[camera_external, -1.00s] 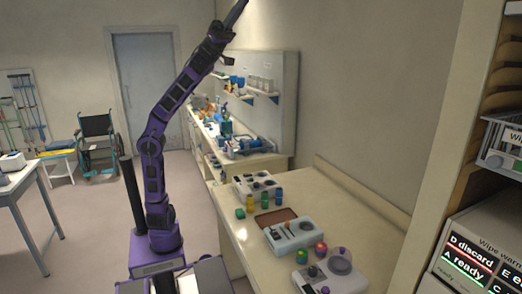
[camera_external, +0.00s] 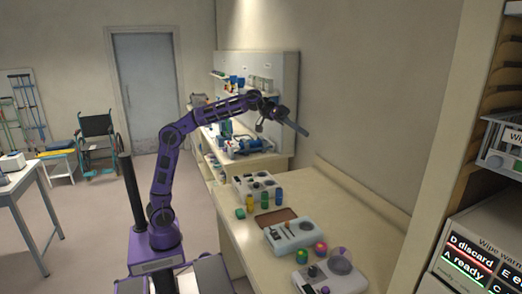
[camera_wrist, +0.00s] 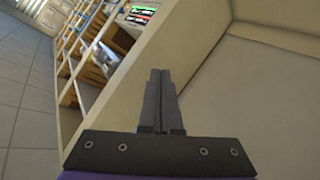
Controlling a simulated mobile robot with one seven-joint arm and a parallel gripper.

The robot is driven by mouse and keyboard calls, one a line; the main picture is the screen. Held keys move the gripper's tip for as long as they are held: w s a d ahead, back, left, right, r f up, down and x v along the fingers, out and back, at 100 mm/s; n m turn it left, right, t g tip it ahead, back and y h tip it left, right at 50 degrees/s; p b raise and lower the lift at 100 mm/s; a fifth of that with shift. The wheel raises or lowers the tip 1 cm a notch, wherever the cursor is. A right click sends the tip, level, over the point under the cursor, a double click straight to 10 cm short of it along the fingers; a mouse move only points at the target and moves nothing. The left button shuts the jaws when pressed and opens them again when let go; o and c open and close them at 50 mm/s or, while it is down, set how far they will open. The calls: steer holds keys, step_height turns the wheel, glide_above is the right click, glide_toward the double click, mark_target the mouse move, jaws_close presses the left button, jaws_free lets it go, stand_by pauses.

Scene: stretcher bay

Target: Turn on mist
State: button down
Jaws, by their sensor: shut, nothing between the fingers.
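Several small devices with knobs stand on the cream counter (camera_external: 345,215); I cannot tell which one makes mist. A white device (camera_external: 330,275) at the front has dark and purple knobs and a round grey dish. Behind it is a pale blue-grey box (camera_external: 292,238) with dark handles on top. A white box (camera_external: 255,187) with dark round parts stands further back. My gripper (camera_external: 303,131) is raised above the counter's back part, pointing right and slightly down, touching nothing. In the wrist view its two dark fingers (camera_wrist: 160,78) are together and empty. No device shows there.
A shelf unit with a lit display (camera_external: 470,250) stands at right. The wall (camera_external: 370,100) borders the counter.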

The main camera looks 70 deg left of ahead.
step_height(320, 180, down, 11)
steer(key=n+g+y, duration=0.1)
steer(key=g+y, duration=0.1)
steer(key=y, duration=0.1)
steer(key=n+g+y+p, duration=0.1)
steer(key=n+g+y, duration=0.35)
steer(key=y, duration=0.65)
glide_above(274, 230)
steer(key=d, duration=0.3)
step_height(274, 230, down, 23)
steer(key=shift+s+a+r+g, duration=0.1)
steer(key=shift+s+a+g, duration=0.05)
steer(key=shift+g, duration=0.1)
steer(key=f, duration=0.4)
steer(key=a+f, duration=0.1)
steer(key=f, duration=0.4)
steer(key=a+f+b, duration=0.1)
steer(key=f, duration=0.4)
steer(key=shift+a, duration=0.1)
